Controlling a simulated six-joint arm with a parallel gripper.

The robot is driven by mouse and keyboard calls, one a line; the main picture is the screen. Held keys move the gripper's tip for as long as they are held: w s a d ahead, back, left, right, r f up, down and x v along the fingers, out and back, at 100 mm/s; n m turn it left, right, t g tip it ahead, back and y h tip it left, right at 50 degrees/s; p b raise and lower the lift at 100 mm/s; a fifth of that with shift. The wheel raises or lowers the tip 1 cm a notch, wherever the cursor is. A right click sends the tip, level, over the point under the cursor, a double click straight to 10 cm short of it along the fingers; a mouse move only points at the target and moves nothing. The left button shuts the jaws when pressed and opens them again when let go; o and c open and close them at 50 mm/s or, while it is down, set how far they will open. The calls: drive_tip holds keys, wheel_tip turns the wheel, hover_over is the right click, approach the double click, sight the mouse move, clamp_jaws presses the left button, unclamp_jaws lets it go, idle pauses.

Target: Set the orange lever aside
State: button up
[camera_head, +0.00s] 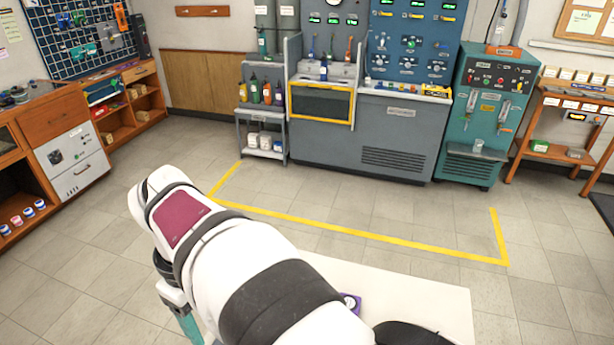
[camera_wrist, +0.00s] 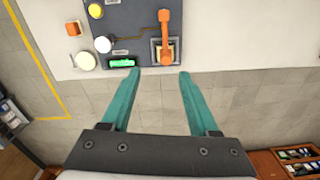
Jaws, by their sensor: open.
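In the wrist view the orange lever (camera_wrist: 165,38) stands on a dark grey panel (camera_wrist: 140,15) at the top, right of centre. Its lower end sits at a small framed slot near the panel's edge. My gripper (camera_wrist: 157,74) is open, with its two teal fingers apart and nothing between them. The fingertips are just below the lever in the picture, and the lever lines up nearer the right finger. In the head view the lever is hidden behind my arm. Part of a teal finger of my gripper (camera_head: 188,326) shows there at the lower left.
The panel lies on a white table (camera_head: 430,295). Tiled floor is open around the table, with a yellow floor line (camera_head: 370,235) beyond.

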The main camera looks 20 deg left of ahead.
drive_tip(key=shift+n, duration=0.9)
drive_tip(key=a+f, duration=0.1)
drive_tip(key=f, duration=0.4)
drive_tip(key=s+a+f, duration=0.1)
drive_tip(key=f, duration=0.5)
drive_tip(key=a+f, duration=0.1)
drive_tip(key=f, duration=0.4)
drive_tip(key=shift+s+a+f, duration=0.15)
drive_tip(key=shift+s+f, duration=0.1)
drive_tip(key=shift+c, duration=0.2)
clamp_jaws()
